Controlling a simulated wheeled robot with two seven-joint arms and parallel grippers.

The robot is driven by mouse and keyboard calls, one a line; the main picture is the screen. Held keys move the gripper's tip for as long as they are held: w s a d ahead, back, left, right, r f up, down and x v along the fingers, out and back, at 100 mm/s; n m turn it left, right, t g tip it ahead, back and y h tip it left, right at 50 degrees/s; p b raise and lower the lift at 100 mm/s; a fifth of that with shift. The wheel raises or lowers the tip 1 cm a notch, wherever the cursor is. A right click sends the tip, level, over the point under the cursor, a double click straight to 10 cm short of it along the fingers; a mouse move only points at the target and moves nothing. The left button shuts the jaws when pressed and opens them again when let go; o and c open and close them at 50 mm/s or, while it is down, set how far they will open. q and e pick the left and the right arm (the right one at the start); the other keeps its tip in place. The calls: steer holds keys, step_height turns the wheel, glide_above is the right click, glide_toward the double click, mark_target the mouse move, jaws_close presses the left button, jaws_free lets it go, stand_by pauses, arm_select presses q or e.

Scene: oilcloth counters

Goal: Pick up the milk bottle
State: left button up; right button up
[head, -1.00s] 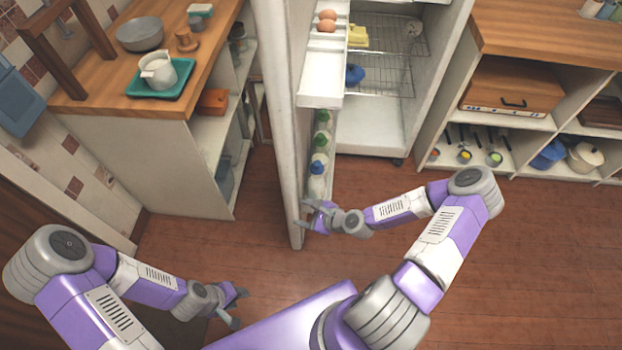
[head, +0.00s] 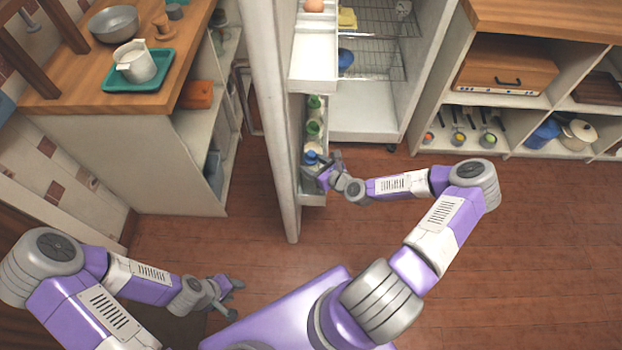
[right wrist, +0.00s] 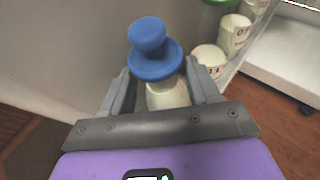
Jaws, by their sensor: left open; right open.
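The milk bottle, pale with a blue cap (head: 310,157), stands in the low door rack of the open fridge in the head view. In the right wrist view its blue stopper (right wrist: 155,62) and pale neck show between my fingers; its lower body is hidden by my gripper. My right gripper (head: 328,168) is open, with one finger on each side of the bottle's neck, as the right wrist view (right wrist: 158,72) shows. I cannot tell whether the fingers touch it. My left gripper (head: 232,297) is open and empty over the floor at lower left.
Green-capped bottles (head: 313,128) stand behind in the same rack. The fridge door (head: 268,110) rises close on the left of the rack. A counter with a teal tray (head: 125,85) and white jug (head: 134,62) is further left. The wooden floor (head: 520,240) at right is clear.

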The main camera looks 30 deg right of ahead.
steer(key=shift+x, duration=0.8)
steer(key=shift+c, duration=0.2)
jaws_close()
steer(key=shift+w+r, duration=0.1)
